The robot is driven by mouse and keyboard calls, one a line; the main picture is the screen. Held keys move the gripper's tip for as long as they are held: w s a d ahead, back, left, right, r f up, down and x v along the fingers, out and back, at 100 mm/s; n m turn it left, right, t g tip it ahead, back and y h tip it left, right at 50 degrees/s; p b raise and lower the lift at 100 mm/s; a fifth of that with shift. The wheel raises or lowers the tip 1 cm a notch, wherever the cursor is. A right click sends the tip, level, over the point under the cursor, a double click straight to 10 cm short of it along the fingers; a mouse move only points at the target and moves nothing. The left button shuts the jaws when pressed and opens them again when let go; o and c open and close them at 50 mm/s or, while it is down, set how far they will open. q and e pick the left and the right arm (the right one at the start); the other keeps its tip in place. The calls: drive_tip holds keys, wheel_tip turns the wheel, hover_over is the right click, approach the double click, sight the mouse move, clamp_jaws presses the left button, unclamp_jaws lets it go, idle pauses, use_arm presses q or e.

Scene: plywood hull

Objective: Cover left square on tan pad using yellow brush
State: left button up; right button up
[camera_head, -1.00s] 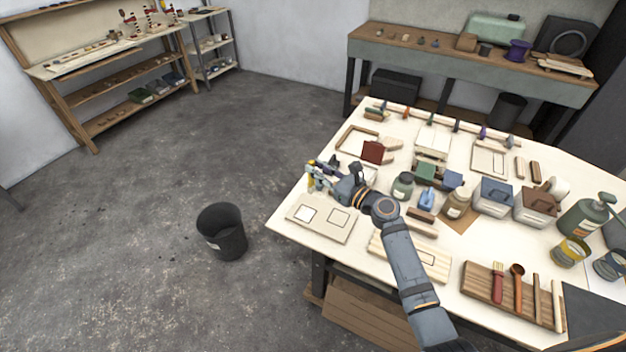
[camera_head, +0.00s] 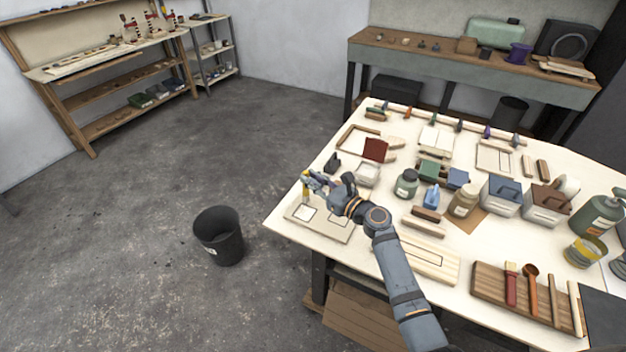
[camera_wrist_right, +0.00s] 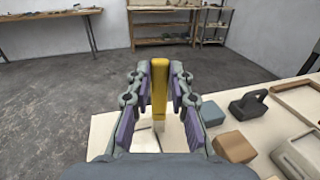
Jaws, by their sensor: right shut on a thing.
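The tan pad (camera_head: 326,232) lies at the near left corner of the table. Its left square (camera_head: 304,213) looks white inside a dark outline. The right square (camera_head: 338,223) is outlined and tan, partly covered by my arm. My right gripper (camera_head: 314,182) is shut on the yellow brush (camera_head: 306,191), which points down over the left square. In the wrist view the brush (camera_wrist_right: 160,88) stands upright between the purple-padded fingers, its pale tip low near the pad. I cannot tell whether the tip touches. My left gripper is not in view.
Jars, bins and a board with tools (camera_head: 525,290) fill the right side. A black bin (camera_head: 219,236) stands on the floor left of the table.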

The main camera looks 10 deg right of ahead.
clamp_jaws()
drive_tip(key=shift+f+b, duration=0.4)
drive_tip(key=shift+f, duration=0.2)
idle(0.5)
drive_tip(key=shift+s+a+p, duration=0.6)
drive_tip(key=shift+s+a, duration=0.1)
drive_tip(key=shift+s, duration=0.2)
drive_tip(key=shift+s+a+p, duration=0.45)
drive_tip(key=shift+s+a, duration=0.25)
drive_tip(key=shift+s, duration=0.1)
